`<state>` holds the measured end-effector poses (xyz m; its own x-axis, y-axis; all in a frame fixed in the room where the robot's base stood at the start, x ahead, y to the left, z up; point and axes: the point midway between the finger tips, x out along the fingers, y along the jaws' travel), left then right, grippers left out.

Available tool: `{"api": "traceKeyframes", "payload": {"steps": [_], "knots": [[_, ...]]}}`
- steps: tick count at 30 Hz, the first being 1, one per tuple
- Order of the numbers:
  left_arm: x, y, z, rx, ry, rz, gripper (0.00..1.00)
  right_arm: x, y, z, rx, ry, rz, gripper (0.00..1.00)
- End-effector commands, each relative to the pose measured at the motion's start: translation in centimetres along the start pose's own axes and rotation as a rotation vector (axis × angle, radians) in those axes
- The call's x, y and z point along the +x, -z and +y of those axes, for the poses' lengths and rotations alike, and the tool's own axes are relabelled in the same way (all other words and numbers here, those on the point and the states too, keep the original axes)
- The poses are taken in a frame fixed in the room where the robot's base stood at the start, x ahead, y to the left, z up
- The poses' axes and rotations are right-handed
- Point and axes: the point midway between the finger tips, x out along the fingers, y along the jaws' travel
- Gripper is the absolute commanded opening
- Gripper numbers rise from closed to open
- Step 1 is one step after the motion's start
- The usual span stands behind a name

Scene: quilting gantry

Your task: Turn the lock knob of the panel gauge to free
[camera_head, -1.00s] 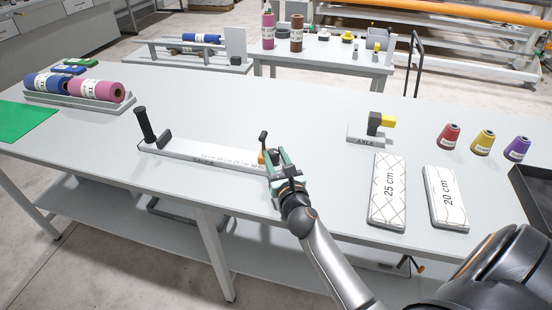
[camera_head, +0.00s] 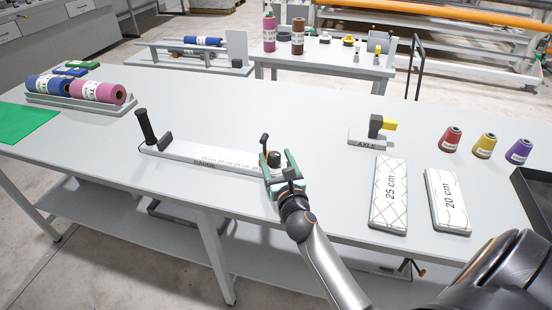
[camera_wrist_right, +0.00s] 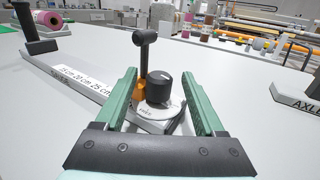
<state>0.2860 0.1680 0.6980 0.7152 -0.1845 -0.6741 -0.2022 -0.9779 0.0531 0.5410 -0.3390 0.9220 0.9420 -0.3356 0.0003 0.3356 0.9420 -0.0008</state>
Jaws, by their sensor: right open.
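The panel gauge (camera_head: 215,156) lies on the table as a long white scale with a black upright handle (camera_head: 147,125) at its left end. In the right wrist view the lock knob (camera_wrist_right: 158,87) is a black round knob with a white mark on its top, on a pale disc at the gauge's right end. A black lever (camera_wrist_right: 144,55) with an orange base stands just beside it. My right gripper (camera_head: 280,164) is open at that end; its green fingers (camera_wrist_right: 160,92) are on either side of the knob, with gaps visible. My left gripper is not in view.
An AXLE stand (camera_head: 367,137) with a yellow-tipped black part is to the right. Two white panels marked 25 cm (camera_head: 389,195) and 20 cm (camera_head: 447,200) lie near the front edge. Three thread cones (camera_head: 484,146) stand behind them.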

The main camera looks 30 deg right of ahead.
Motion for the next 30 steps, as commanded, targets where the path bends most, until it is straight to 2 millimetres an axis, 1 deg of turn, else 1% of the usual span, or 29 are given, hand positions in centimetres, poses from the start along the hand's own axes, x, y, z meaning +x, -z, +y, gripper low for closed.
{"api": "traceKeyframes", "payload": {"steps": [5, 9, 12, 15, 19, 27, 30], "knots": [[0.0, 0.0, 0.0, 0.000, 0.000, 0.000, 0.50, -2.2, 0.1, 0.1, 0.002, -0.001, 0.003, 0.71], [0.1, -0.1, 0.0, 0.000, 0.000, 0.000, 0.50, -4.5, 0.2, 0.0, 0.002, -0.001, 0.003, 0.71], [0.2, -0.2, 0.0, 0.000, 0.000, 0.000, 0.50, -5.8, 0.2, 0.1, 0.002, 0.000, 0.003, 0.71], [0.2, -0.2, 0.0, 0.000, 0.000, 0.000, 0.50, -6.8, 0.1, 0.0, 0.001, 0.000, 0.002, 0.71], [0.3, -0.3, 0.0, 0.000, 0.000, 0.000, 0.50, -7.3, 0.1, 0.0, 0.001, 0.000, 0.002, 0.71], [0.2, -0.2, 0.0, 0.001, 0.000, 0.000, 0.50, -7.3, 0.0, 0.0, 0.001, 0.000, 0.001, 0.71], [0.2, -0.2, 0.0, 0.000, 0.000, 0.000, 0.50, -7.4, 0.2, -0.4, -0.005, -0.018, -0.003, 0.71]]}}
